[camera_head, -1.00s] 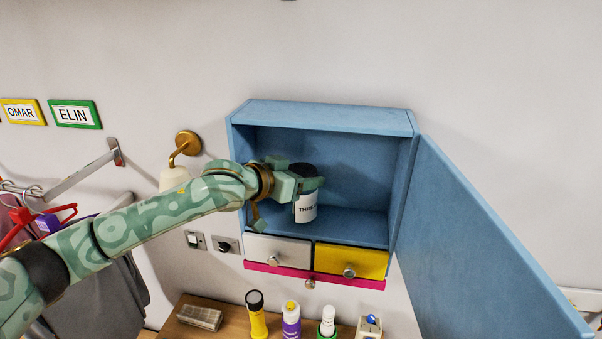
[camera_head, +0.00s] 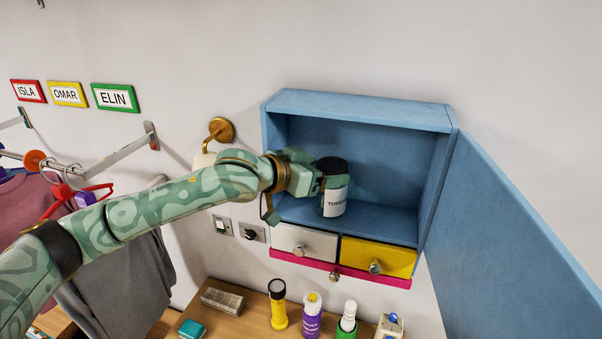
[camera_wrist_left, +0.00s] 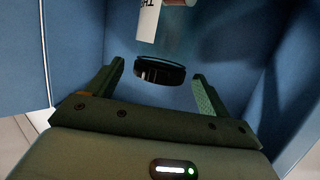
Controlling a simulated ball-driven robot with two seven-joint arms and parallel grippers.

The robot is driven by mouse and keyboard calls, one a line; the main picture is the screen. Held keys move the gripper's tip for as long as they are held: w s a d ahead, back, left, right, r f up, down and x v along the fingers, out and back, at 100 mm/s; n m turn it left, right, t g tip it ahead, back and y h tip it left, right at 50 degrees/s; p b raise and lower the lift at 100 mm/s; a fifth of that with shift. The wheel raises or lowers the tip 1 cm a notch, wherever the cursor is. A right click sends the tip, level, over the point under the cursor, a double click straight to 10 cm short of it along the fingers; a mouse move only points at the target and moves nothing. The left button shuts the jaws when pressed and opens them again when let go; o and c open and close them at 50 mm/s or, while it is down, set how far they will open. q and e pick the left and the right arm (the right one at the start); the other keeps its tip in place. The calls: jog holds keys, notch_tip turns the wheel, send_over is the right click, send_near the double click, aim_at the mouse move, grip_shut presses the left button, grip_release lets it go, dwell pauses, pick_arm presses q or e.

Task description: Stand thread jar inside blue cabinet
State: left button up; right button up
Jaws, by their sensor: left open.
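The thread jar (camera_head: 335,203) has a black lid and a white label. It stands upright inside the open blue cabinet (camera_head: 362,108), seemingly on its floor, left of the middle. My left gripper (camera_head: 322,178) reaches into the cabinet from the left, at the upper part of the jar. In the left wrist view my left gripper (camera_wrist_left: 158,78) is open, its fingers spread either side of the black lid (camera_wrist_left: 160,71) with gaps showing. The jar's label (camera_wrist_left: 148,18) lies beyond the lid there. My right gripper is not in view.
The blue door (camera_head: 505,235) hangs open at the right. A white drawer (camera_head: 310,241) and a yellow drawer (camera_head: 395,258) sit under the opening. Below, a wooden shelf holds several bottles, including a yellow one (camera_head: 278,308). A brass wall lamp (camera_head: 221,130) is left of the cabinet.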

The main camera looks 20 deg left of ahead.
pick_arm(q)
jog(key=b+v, duration=0.1)
jog(key=v, duration=0.7)
jog(key=shift+s, duration=0.2)
jog(key=shift+a+r, duration=0.1)
jog(key=shift+a, duration=0.05)
